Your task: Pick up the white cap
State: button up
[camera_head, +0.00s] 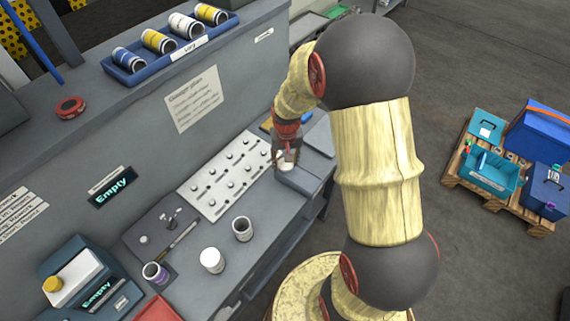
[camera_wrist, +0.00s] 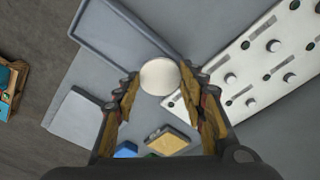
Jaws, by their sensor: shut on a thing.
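The white cap (camera_wrist: 159,76) is a round white disc between the fingertips of my gripper (camera_wrist: 160,84) in the wrist view. My gripper is shut on it. In the head view my gripper (camera_head: 286,160) is at the right end of the bench, beside the white knob panel, and the cap (camera_head: 286,167) shows only partly between the fingers. A grey shallow tray (camera_wrist: 128,38) lies just past the cap in the wrist view. How high the cap is above the surface is hard to tell.
The white panel with several knobs (camera_head: 224,180) lies left of my gripper. A white cylinder (camera_head: 212,260) and an open can (camera_head: 242,229) stand nearer on the bench. A yellow block (camera_wrist: 167,140) and a blue block (camera_wrist: 126,150) lie near the fingers. A pallet (camera_head: 500,208) stands right.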

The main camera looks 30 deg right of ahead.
jog(key=s+r+p, duration=0.2)
jog(key=s+r, duration=0.7)
jog(key=s, duration=0.4)
jog(key=shift+s+d+r, duration=0.35)
jog(key=shift+r, duration=0.1)
jog(key=shift+r+p, duration=1.75)
jog(key=shift+r, duration=0.4)
jog(key=shift+d, duration=0.1)
